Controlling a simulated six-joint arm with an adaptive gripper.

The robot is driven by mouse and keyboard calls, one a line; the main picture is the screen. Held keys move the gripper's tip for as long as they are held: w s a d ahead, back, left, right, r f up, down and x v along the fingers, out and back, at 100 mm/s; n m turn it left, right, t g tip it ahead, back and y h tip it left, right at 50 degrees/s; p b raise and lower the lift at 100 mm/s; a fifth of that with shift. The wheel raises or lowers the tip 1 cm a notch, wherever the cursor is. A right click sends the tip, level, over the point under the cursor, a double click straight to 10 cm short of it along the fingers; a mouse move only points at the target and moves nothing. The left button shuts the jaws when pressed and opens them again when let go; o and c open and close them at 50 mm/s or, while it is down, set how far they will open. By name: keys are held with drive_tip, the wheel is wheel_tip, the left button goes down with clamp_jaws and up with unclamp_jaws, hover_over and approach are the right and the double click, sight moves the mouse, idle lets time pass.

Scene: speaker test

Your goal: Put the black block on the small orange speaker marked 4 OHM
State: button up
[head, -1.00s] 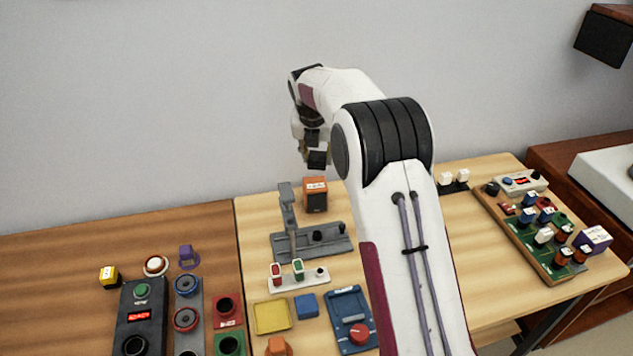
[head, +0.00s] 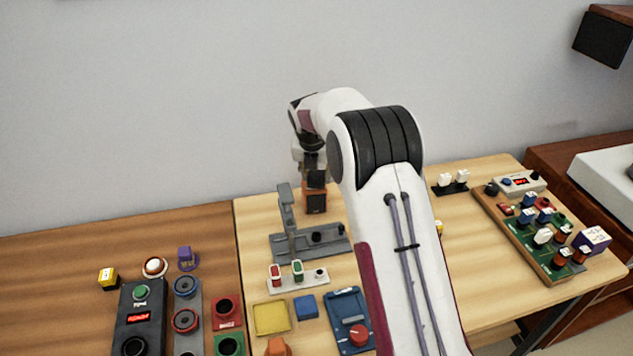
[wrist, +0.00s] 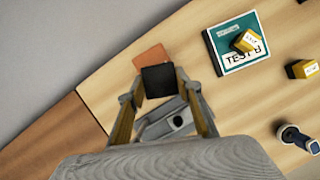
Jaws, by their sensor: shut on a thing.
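The black block (head: 316,179) is held between the fingers of my gripper (head: 313,168); in the wrist view the block (wrist: 158,81) sits between the fingertips (wrist: 160,92). The small orange speaker (head: 316,201) stands upright at the back of the light table, its dark front facing the head camera. In the head view the block overlaps the speaker's top. In the wrist view the block covers most of the speaker's orange top (wrist: 150,56), whose far part shows beyond it. I cannot tell whether block and speaker touch. The 4 OHM marking is not readable.
A grey stand with a post (head: 287,225) is just in front and left of the speaker. A TEST B booklet (wrist: 232,45) with a yellow block (wrist: 245,41) on it lies to the right in the wrist view. The wall is behind.

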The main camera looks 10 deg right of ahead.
drive_tip(key=shift+f, duration=1.3)
drive_tip(key=shift+f, duration=0.15)
drive_tip(key=o, duration=1.1)
drive_tip(key=shift+o, duration=0.2)
drive_tip(key=v, duration=1.2)
drive_tip(key=shift+r, duration=0.2)
